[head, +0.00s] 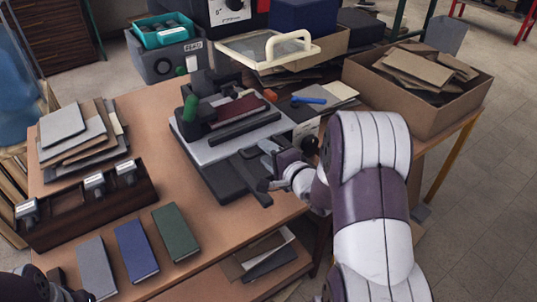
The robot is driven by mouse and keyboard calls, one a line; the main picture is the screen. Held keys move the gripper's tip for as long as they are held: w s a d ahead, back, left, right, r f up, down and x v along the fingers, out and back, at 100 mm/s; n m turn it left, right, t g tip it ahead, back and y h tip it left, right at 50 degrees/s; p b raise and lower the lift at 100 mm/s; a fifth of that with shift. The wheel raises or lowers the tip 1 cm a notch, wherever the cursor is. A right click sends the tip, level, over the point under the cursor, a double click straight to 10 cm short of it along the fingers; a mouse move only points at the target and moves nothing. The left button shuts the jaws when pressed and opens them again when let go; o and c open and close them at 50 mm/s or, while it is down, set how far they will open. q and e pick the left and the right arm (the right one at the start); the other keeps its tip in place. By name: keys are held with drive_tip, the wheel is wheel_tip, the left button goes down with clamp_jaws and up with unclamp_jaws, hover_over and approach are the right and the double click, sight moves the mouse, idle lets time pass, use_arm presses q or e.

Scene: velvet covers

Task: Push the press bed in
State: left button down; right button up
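The press (225,110) stands on the brown worktable, with a green-knobbed part at its left and a dark red piece on it. Its bed, a light grey plate on a dark base (222,178), sticks out toward the table's front edge. My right gripper (266,166) is at the front right end of the bed, low and close against it. Whether it touches the bed, and how far its fingers are apart, I cannot tell. My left gripper (75,294) is only partly in view at the bottom left corner, away from the press; its fingers are unclear.
Grey, blue and green covers (136,251) lie at the front left. A dark wooden rack (85,208) holds metal-topped tools. Stacked boards (75,140) lie behind it. A cardboard box of scraps (415,90) stands right, and a blue tool (309,100) lies beside the press.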

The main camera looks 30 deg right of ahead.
clamp_jaws()
drive_tip(key=w, duration=0.4)
drive_tip(key=shift+w+a+r, duration=0.15)
drive_tip(key=shift+c, duration=1.5)
unclamp_jaws()
drive_tip(key=o, duration=0.3)
drive_tip(key=shift+w, duration=0.1)
